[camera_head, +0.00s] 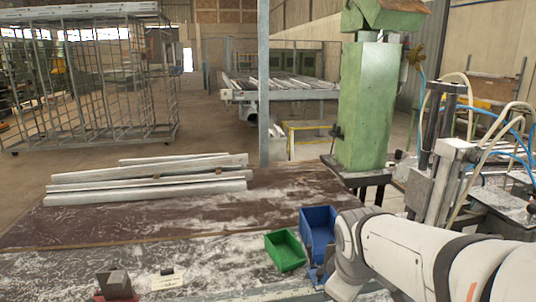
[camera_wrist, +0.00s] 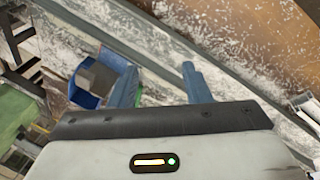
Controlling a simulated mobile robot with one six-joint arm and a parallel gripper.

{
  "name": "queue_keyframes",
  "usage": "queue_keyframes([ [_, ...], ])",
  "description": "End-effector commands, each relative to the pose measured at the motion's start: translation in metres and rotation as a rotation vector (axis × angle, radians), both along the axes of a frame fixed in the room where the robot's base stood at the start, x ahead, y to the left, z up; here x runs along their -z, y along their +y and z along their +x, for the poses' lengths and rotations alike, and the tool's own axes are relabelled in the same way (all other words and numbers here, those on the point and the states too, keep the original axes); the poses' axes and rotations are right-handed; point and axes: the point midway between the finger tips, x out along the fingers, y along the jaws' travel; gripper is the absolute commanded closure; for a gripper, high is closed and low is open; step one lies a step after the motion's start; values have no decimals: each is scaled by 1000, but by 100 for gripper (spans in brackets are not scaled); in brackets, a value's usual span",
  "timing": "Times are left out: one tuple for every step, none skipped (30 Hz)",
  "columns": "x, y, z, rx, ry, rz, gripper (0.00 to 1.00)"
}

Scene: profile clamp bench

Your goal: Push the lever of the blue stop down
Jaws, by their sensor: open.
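I cannot make out the blue stop or its lever for certain in either view. In the head view a small blue-grey part (camera_head: 318,275) shows beside my wrist, left of the arm; I cannot tell whether it is the stop or one of my fingers. My gripper (camera_wrist: 160,68) shows in the wrist view with two blue-grey fingers apart and nothing seen between them. A pale, dusty bench surface and a metal bar lie beyond the fingers. In the head view my arm covers the bench's front right.
A blue bin (camera_head: 319,229) and a green bin (camera_head: 285,250) stand close left of my arm. A red block with a grey part (camera_head: 117,287) is at the front left, beside a label (camera_head: 167,278). Metal profiles (camera_head: 150,182) lie at the back. A green machine column (camera_head: 365,105) rises behind.

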Motion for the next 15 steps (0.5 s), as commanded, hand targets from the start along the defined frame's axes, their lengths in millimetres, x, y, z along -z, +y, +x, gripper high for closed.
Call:
queue_keyframes([
  [-3,0,-19,127,-16,54,56],
  [-3,0,-28,205,-23,87,56],
  [-3,1,-39,302,-29,127,56],
  [-2,2,-48,369,-31,156,56],
  [-2,2,-55,430,-35,182,56],
  [-1,4,-63,505,-37,214,56],
  [-1,4,-69,553,-40,235,56],
  [0,5,-74,597,-40,253,56],
  [1,6,-79,645,-40,273,56],
  [1,6,-82,674,-40,286,56],
  [1,6,-84,698,-41,296,56],
  [2,7,-87,722,-41,305,56],
  [2,7,-88,733,-40,310,56],
  [2,7,-89,741,-40,313,56],
  [3,7,-89,747,-40,315,56],
])
